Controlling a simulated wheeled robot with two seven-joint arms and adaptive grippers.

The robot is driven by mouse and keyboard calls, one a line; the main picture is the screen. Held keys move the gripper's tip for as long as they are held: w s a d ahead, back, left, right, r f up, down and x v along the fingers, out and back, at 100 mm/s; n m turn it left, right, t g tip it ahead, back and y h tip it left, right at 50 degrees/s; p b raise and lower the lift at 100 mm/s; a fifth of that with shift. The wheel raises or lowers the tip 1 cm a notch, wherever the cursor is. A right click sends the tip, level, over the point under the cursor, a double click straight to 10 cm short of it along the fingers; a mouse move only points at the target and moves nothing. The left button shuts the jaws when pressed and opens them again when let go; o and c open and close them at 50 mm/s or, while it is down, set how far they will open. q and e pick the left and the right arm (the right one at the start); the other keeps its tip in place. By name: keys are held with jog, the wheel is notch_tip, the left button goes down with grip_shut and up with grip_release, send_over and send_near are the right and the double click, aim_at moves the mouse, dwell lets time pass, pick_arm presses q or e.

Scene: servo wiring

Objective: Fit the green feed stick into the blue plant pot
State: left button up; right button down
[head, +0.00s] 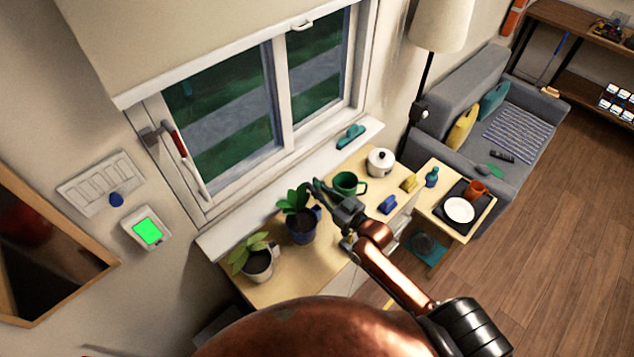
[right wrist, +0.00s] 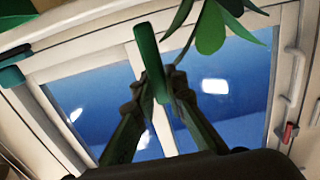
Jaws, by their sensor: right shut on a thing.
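The blue plant pot (head: 301,231) stands on the wooden counter below the window, with a leafy green plant (head: 293,200) in it. My right gripper (head: 318,187) is just right of this plant, above the pot's right side. In the right wrist view its fingers (right wrist: 154,92) are shut on the green feed stick (right wrist: 148,55), which points up past the fingertips. Green leaves (right wrist: 212,28) show close to the right of the stick; the pot is out of that view. In the head view I cannot make out the stick clearly. My left gripper is not in view.
A white pot (head: 257,266) with another plant stands left of the blue pot. The window (head: 240,105) is behind.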

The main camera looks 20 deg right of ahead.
jog(key=shift+w+d, duration=0.1)
jog(key=shift+d, duration=0.05)
jog(key=shift+r, duration=0.1)
jog(key=shift+f+b, duration=1.7)
jog(key=shift+f, duration=1.25)
jog(key=shift+p, duration=0.7)
jog(key=shift+f+b, duration=1.75)
jog(key=shift+f, duration=0.9)
jog(key=c, duration=1.9)
grip_release()
